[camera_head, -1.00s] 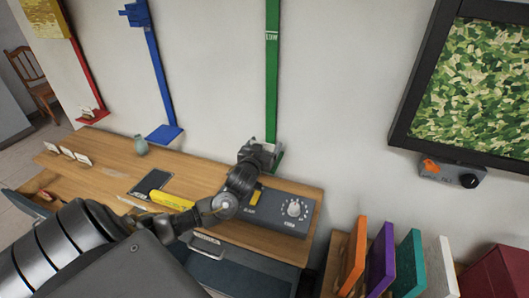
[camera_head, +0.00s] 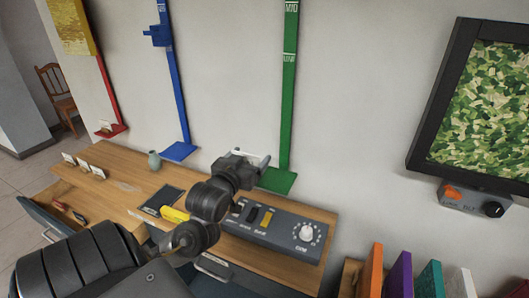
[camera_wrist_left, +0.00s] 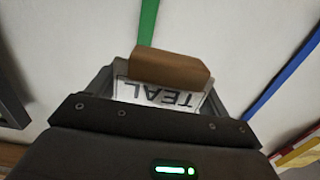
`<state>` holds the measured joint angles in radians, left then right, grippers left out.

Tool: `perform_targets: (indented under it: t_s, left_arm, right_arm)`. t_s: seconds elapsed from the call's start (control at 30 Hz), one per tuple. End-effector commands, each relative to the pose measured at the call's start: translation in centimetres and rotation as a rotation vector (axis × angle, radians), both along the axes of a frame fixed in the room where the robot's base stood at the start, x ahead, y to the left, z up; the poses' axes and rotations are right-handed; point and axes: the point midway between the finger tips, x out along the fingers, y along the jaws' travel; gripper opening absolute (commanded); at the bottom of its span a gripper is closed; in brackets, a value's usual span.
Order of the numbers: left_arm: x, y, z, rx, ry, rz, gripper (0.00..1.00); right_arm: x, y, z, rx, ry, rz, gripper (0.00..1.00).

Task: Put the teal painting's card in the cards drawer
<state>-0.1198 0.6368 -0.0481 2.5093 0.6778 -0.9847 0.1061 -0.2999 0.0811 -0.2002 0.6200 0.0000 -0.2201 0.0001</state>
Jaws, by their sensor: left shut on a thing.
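My left gripper (camera_head: 251,160) is above the back of the wooden desk, just left of the green ledge. It is shut on a card (camera_wrist_left: 160,93) with a wooden block (camera_wrist_left: 168,69) at its edge; the card reads "TEAL" upside down in the left wrist view. In the head view a pale sliver of the card shows at the fingertips. A drawer at the desk's left end (camera_head: 40,222) stands open with tools in it. A front drawer with a label holder (camera_head: 212,266) is partly hidden by my arm. My right gripper is out of view.
A grey control box with a knob (camera_head: 285,232) sits on the desk's right part. Coloured panels, including a teal one (camera_head: 430,280), stand at right.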

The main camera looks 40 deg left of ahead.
Motion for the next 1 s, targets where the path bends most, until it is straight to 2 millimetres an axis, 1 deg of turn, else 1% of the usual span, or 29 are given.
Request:
perform_targets:
  t_s: [0.4, 0.67, 0.73, 0.9, 1.0]
  left_arm:
    - [0.0, 0.0, 0.0, -0.001, -0.001, 0.0, 0.58]
    - [0.3, -0.6, 0.4, -0.001, 0.0, -0.023, 0.58]
    - [0.7, -1.9, 0.1, 0.002, 0.002, -0.059, 0.58]
    - [1.0, -3.7, -0.9, 0.0, 0.001, -0.096, 0.58]
    - [1.3, -6.2, -2.4, -0.009, 0.001, -0.139, 0.58]
  right_arm:
    - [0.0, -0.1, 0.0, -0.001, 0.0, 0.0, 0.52]
    - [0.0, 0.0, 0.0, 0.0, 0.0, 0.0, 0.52]
    - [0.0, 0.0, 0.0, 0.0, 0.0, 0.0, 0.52]
    - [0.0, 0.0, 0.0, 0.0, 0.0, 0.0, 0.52]
    - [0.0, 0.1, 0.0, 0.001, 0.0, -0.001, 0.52]
